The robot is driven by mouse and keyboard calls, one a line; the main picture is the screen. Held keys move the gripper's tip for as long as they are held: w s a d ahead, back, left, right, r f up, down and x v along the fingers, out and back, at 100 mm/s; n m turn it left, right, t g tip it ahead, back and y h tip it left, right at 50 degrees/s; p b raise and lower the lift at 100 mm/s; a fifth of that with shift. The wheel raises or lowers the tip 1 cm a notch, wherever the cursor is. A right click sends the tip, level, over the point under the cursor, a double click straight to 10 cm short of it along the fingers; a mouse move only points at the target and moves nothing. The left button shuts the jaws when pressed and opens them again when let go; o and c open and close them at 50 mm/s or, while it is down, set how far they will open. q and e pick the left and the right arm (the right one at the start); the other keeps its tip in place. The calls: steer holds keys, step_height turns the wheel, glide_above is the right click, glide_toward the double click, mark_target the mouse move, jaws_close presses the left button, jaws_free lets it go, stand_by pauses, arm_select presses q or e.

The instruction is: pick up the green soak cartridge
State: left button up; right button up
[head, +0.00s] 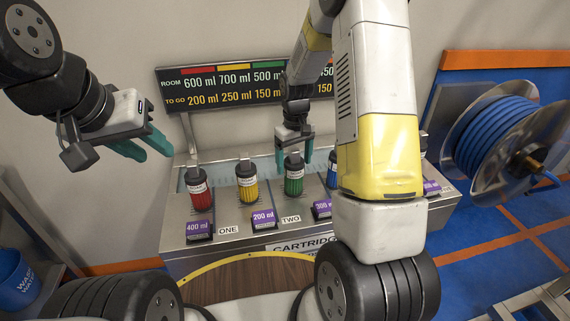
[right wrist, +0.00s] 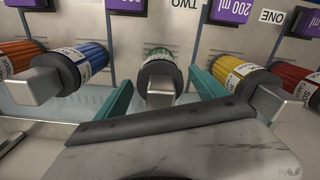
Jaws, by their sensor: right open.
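The green soak cartridge (head: 294,184) stands upright in the steel cartridge rack, with a black collar, white label and grey top tab. It also shows in the right wrist view (right wrist: 159,53), where its grey tab points toward the camera. My right gripper (head: 294,160) is open, with its teal fingers around the top of the green cartridge, one on each side. In the right wrist view the fingers (right wrist: 161,80) show gaps to the cartridge; contact is not visible. My left gripper (head: 156,155) is open and empty, in the air at the upper left.
A red cartridge (head: 198,190) and a yellow cartridge (head: 247,182) stand left of the green one; a blue cartridge (head: 332,172) stands close on its right, partly behind my right arm. Purple volume tags line the rack (head: 240,222). A sign board (head: 245,85) stands behind.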

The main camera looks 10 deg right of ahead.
steer(key=shift+f, duration=0.35)
jaws_close()
steer(key=shift+r, duration=0.1)
